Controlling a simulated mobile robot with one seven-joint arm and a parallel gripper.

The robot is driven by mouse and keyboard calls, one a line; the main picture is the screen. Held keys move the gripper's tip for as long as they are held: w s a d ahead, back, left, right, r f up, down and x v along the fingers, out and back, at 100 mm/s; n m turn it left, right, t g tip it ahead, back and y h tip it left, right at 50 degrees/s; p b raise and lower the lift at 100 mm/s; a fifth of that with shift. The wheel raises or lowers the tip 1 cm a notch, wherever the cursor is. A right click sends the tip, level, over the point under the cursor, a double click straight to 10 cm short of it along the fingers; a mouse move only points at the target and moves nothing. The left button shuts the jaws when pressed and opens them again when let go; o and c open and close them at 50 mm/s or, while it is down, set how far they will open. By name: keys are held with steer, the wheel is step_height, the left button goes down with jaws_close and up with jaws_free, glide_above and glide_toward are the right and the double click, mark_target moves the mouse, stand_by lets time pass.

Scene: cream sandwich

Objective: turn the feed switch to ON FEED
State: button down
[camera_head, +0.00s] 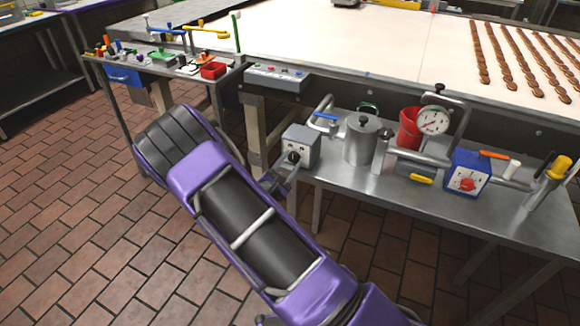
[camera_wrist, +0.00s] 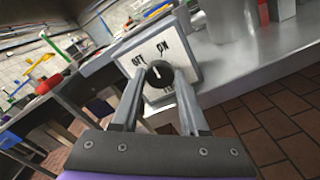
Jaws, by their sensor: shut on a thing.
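The feed switch is a grey box (camera_head: 300,146) with a pale front plate, at the left end of the metal side table in the head view. In the wrist view its plate (camera_wrist: 186,57) shows the words OFF at upper left, ON at upper right and a partly hidden word below. A round black knob (camera_wrist: 158,72) sits mid-plate with a white pointer line, directed roughly upward; I cannot tell which label it matches exactly. My gripper (camera_head: 284,170) reaches the box front. In the wrist view its two fingers (camera_wrist: 158,84) are shut on the knob, one on each side.
The metal table (camera_head: 345,182) also holds a steel pot (camera_head: 361,142), a red bucket (camera_head: 409,128), a gauge (camera_head: 433,121) and a blue box with a red knob (camera_head: 467,173). A grey button panel (camera_head: 275,78) is behind the switch. Tiled floor lies open at left.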

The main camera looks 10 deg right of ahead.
steer(key=m+b, duration=0.3)
steer(key=m, duration=0.1)
steer(key=shift+f, duration=0.2)
steer(key=shift+r+m+b, duration=0.1)
steer(key=shift+m+b, duration=0.9)
steer(key=shift+m, duration=0.3)
steer(key=shift+c, duration=2.1)
jaws_free()
steer(key=shift+r, duration=0.1)
steer(key=shift+s, duration=0.1)
steer(key=v, duration=1.7)
steer(key=shift+p, duration=0.3)
steer(key=shift+s+a, duration=0.1)
